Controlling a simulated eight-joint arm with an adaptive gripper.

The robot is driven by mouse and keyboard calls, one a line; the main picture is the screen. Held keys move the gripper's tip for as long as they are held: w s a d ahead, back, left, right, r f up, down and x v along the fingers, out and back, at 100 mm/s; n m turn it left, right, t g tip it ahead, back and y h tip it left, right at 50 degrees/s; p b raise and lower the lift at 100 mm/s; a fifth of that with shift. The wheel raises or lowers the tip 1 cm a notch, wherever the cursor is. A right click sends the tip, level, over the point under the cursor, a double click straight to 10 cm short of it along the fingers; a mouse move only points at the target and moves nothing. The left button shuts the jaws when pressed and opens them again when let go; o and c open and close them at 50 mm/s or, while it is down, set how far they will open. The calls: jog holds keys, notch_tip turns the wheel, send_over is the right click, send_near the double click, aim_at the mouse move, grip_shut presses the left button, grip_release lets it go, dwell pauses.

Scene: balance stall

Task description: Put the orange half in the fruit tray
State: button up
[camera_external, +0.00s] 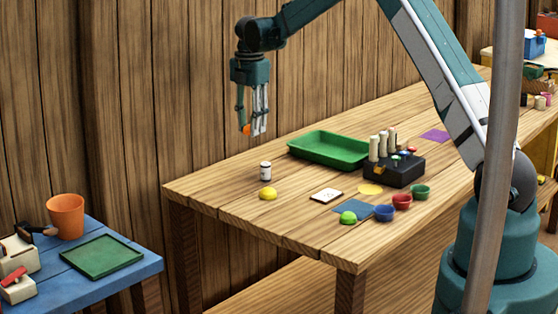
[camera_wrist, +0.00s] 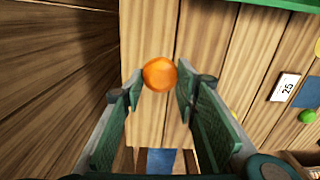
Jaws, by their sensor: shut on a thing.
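The orange half (camera_wrist: 160,74) is between the fingertips of my gripper (camera_wrist: 158,88) in the wrist view, its rounded side towards the camera. In the external view my gripper (camera_external: 252,128) is high above the far left part of the wooden table, pointing down, and a bit of orange (camera_external: 246,129) shows at its fingertips. My gripper is shut on the orange half. Two trays could be the fruit tray: a large green tray (camera_external: 318,162) at the back of the wooden table, and a flat darker green tray (camera_external: 102,256) on the blue table. I cannot tell which is meant.
A white bottle (camera_external: 265,171), a yellow half fruit (camera_external: 268,193), a white card (camera_external: 327,196) and a green half fruit (camera_external: 348,217) are on the wooden table. A black box with pegs (camera_external: 395,168) and small bowls (camera_external: 402,201) stand right. An orange pot (camera_external: 66,216) is on the blue table.

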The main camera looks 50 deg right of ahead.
jog(key=w+a, duration=0.2)
jog(key=a, duration=1.7)
notch_tip(320, 180, up, 3)
jog(key=n, duration=0.2)
send_over(91, 251)
jog(key=shift+w+p, duration=0.1)
jog(key=shift+p, duration=0.35)
jog(key=shift+f, duration=0.1)
jog(key=shift+f, duration=3)
jog(key=shift+f+b, duration=0.35)
jog(key=shift+f, duration=1.55)
